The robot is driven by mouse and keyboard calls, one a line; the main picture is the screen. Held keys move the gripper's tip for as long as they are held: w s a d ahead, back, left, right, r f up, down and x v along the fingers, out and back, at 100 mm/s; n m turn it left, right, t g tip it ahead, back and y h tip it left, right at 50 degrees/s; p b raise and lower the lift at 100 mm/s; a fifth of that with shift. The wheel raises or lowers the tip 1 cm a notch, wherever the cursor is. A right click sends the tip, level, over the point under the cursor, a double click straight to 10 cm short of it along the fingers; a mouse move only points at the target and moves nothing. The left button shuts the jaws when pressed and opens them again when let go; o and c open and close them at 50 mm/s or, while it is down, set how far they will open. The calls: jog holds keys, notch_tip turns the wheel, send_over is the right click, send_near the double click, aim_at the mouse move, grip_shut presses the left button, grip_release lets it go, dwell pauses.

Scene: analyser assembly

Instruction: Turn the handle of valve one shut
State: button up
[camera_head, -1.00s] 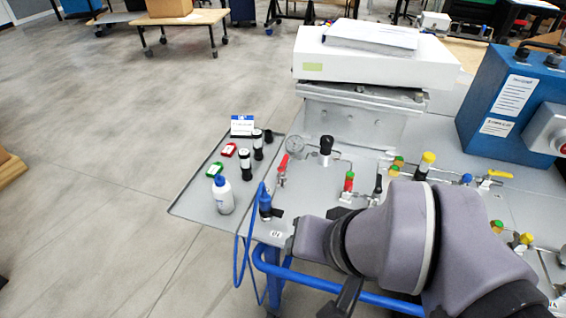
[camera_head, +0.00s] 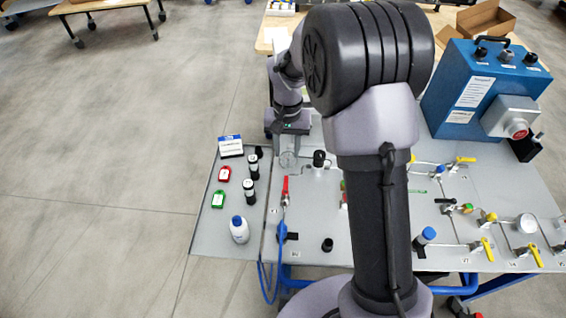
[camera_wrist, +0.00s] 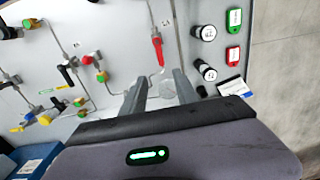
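A small valve with a red lever handle (camera_head: 285,190) stands on the grey panel, left of my arm. The handle also shows in the wrist view (camera_wrist: 157,50), lying roughly along its pipe. A small number tag (camera_wrist: 165,22) sits beside it, too small to read. My gripper (camera_head: 290,141) points down behind the valve, over the round gauge. In the wrist view my gripper (camera_wrist: 159,88) has its two fingers apart with nothing held; the red handle lies beyond the fingertips, not touched. The gauge (camera_wrist: 168,90) shows between the fingers.
A black knob (camera_head: 320,159) stands right of the gauge. Yellow-handled valves (camera_head: 487,248) and a blue box (camera_head: 478,90) are at right. My arm hides the panel's middle.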

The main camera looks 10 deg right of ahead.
aim_at(286, 181)
notch_tip(286, 181, down, 14)
jog(key=b, duration=0.3)
jog(key=shift+r, duration=0.1)
jog(key=shift+w, duration=0.1)
grip_shut()
